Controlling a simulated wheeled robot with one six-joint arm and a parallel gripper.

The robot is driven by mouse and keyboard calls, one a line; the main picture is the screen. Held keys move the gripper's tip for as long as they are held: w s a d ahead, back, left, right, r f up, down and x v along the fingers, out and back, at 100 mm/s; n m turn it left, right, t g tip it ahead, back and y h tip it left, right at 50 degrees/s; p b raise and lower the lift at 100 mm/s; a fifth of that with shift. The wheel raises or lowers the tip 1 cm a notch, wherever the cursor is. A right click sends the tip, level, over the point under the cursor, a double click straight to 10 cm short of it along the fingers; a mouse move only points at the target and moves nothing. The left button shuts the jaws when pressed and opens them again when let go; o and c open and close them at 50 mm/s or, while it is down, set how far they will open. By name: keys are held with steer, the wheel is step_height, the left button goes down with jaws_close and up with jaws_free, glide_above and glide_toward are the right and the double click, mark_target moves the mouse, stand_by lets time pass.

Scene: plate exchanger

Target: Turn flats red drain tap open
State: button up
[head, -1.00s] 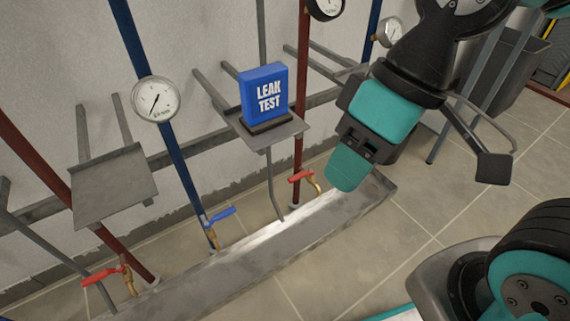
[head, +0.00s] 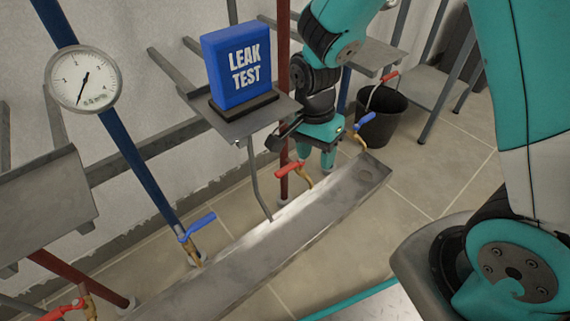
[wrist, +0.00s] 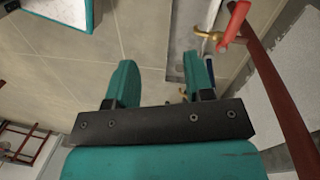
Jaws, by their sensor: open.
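A red-handled tap (head: 290,169) with a brass body stands at the foot of a red pipe, over the back edge of a long grey metal trough (head: 260,250). My gripper (head: 316,161) points down just right of this tap, its two teal fingers apart and nothing between them. In the wrist view the red handle (wrist: 237,24) shows at the upper right, beyond and outside the right finger of my open gripper (wrist: 161,75). Another red-handled tap (head: 65,311) is at the lower left of the head view. No label shows which red tap is the flats one.
Blue-handled taps stand left (head: 198,226) and right (head: 365,122) of the nearer red tap. A blue "LEAK TEST" box (head: 240,65) sits on a bracket shelf close to my arm. A black bucket (head: 382,120) stands behind at right. Floor in front of the trough is clear.

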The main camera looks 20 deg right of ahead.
mark_target(284, 168)
steer(key=w+a+f+m+t+p, duration=0.25)
steer(key=w+p, duration=0.25)
steer(key=w, duration=0.5)
steer(key=shift+g, duration=0.45)
steer(key=f+b, duration=0.2)
steer(key=f, duration=0.1)
steer(key=f+b, duration=0.2)
steer(key=f, duration=0.2)
steer(key=a+f+b, duration=0.1)
steer(key=f+b, duration=0.1)
steer(key=f, duration=0.2)
steer(key=shift+s+r, duration=0.1)
jaws_close()
